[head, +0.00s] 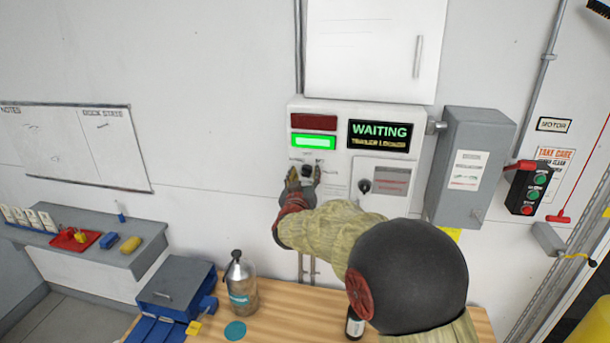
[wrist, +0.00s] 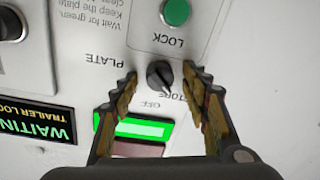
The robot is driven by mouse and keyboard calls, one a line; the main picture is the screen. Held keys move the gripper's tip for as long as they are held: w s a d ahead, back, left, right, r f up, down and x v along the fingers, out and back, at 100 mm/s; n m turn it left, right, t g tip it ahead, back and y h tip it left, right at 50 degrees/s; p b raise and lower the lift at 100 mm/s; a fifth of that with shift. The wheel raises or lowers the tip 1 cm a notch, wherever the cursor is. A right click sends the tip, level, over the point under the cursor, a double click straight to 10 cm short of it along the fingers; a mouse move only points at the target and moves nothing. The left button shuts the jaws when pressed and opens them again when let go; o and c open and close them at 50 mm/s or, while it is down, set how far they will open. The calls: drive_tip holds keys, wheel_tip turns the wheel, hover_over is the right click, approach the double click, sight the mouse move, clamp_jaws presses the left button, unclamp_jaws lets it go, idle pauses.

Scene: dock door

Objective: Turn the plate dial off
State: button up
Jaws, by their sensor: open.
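The plate dial is a small black knob (head: 307,171) on the white control panel (head: 338,160), below the lit green bar. In the wrist view the panel appears upside down, with the dial (wrist: 159,75) near the words PLATE, OFF and STORE. I cannot tell for certain which mark its pointer faces. My gripper (head: 305,178) is at the panel. In the wrist view my gripper (wrist: 161,76) is open, with one finger on either side of the dial and gaps visible between fingers and knob.
The WAITING display (head: 379,135) and another black knob (head: 365,186) are right of the dial. A green LOCK button (wrist: 176,12) is near the dial. A grey box (head: 470,165) juts from the wall. A spray bottle (head: 240,283) stands on the wooden table (head: 275,325) below.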

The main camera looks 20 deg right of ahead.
drive_tip(key=shift+c, duration=0.2)
drive_tip(key=c, duration=1.1)
